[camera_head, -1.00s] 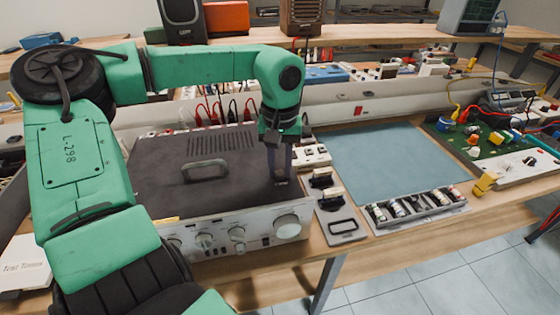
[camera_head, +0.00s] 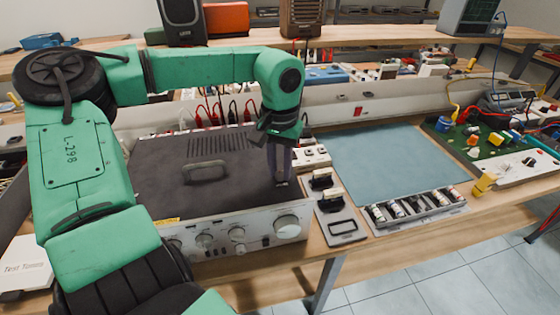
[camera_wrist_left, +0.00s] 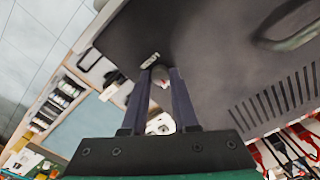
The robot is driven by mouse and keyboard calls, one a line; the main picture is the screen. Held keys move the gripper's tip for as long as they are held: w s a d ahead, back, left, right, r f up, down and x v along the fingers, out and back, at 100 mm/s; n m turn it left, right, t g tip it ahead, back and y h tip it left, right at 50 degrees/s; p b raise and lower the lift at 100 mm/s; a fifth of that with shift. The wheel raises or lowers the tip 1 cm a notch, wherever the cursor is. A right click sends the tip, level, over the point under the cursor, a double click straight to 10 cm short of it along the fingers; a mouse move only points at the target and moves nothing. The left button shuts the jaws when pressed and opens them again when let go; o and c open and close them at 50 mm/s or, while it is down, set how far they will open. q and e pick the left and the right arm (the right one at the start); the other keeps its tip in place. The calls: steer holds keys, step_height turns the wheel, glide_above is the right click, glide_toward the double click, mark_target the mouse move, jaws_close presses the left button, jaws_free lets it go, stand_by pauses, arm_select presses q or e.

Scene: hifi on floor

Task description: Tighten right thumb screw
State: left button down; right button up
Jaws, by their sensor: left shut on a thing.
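The hi-fi unit (camera_head: 160,190) stands on the bench with a dark top cover, a handle and vent slots. My left gripper (camera_head: 281,183) points down at the right part of the cover, near its front edge. In the left wrist view, my left gripper's fingertips (camera_wrist_left: 161,72) are shut on a small grey thumb screw (camera_wrist_left: 160,76) at the cover's edge. The fingers hide most of the screw, and in the head view it cannot be made out. My right gripper is not in view.
Right of the unit lie a grey tray (camera_head: 338,222) with small dark parts and a parts organiser (camera_head: 416,206). A blue mat (camera_head: 390,158) is mostly clear. Cables (camera_head: 220,112) run behind the unit. The bench's front edge is close.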

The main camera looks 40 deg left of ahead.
mark_target(280, 173)
arm_select(q)
steer(key=c, duration=0.7)
jaws_free()
step_height(280, 173, up, 15)
steer(key=shift+f, duration=0.2)
